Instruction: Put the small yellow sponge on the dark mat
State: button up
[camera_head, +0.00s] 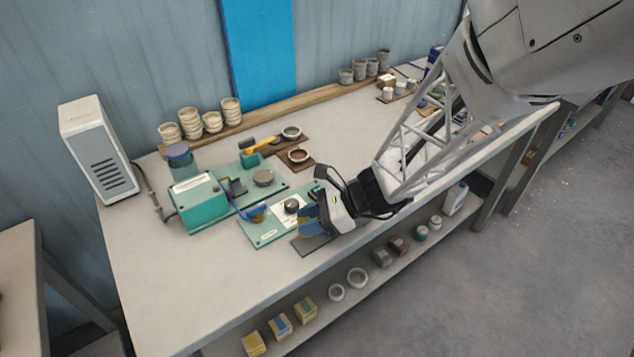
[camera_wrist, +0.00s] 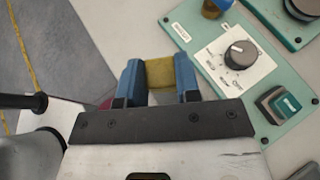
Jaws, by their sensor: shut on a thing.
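The small yellow sponge (camera_wrist: 160,73) shows in the wrist view between the two blue fingers of my gripper (camera_wrist: 159,80), which is shut on it. In the head view my gripper (camera_head: 309,226) is at the front of the workbench, over or just above the dark mat (camera_head: 312,244). Part of the mat shows below and in front of the fingers; the rest is hidden behind my gripper. I cannot make out the sponge clearly in the head view, nor whether it touches the mat.
A teal control panel (camera_head: 262,236) with a black knob (camera_wrist: 240,54) lies close beside my gripper. A teal box (camera_head: 201,203) and a blue handle (camera_head: 254,213) are farther left. The front left of the bench (camera_head: 170,280) is clear. The bench's front edge is near.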

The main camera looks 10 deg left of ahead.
jog(key=shift+f, duration=1.45)
jog(key=shift+f, duration=0.6)
jog(key=o, duration=1)
jog(key=shift+c, duration=0.2)
jog(key=shift+o, duration=0.4)
jog(key=o, duration=0.3)
jog(key=shift+r, duration=3.55)
